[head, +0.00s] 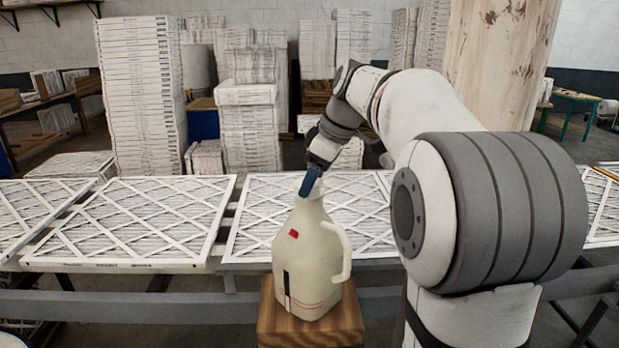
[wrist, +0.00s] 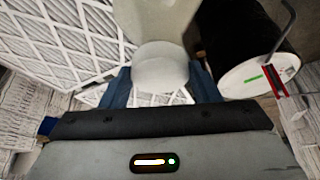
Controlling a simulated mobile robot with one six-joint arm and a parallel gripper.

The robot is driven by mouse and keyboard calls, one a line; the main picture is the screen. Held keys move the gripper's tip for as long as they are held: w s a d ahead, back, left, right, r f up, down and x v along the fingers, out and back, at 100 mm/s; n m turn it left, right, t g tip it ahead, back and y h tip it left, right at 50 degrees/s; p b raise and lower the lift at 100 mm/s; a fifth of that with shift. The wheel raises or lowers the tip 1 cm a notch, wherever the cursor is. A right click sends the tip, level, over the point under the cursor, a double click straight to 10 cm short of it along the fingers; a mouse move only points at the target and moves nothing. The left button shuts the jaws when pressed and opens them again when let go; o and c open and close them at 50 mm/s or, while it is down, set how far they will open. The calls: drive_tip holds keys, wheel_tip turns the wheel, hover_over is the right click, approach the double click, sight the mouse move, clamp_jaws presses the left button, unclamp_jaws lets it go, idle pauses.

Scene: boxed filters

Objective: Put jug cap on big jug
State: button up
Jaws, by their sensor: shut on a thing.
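A big cream jug (head: 309,245) stands upright on a wooden block, its handle on the right and a small red mark on its shoulder. My gripper (head: 311,183) is at the top of the jug, with a blue finger in front of the neck. In the wrist view, my gripper (wrist: 160,88) has its blue fingers on either side of a pale round piece, which looks like the jug cap (wrist: 160,72). The jug's body (wrist: 155,18) shows just beyond it. In the head view the finger hides the cap, and I cannot tell whether it is seated on the neck.
The wooden block (head: 310,318) is only a little wider than the jug. Behind it, flat white filters (head: 130,222) lie on a metal-framed rack. Tall stacks of filters (head: 140,95) stand farther back. My arm fills the right side of the head view.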

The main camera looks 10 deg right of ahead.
drive_tip(key=shift+f+b, duration=0.7)
drive_tip(key=shift+f, duration=0.25)
drive_tip(key=shift+f, duration=0.1)
drive_tip(key=shift+f+b, duration=0.3)
drive_tip(key=shift+b, duration=0.05)
drive_tip(key=o, duration=1)
drive_tip(key=shift+o, duration=0.6)
drive_tip(key=o, duration=0.3)
drive_tip(key=shift+s+r, duration=0.1)
drive_tip(key=shift+r, duration=0.05)
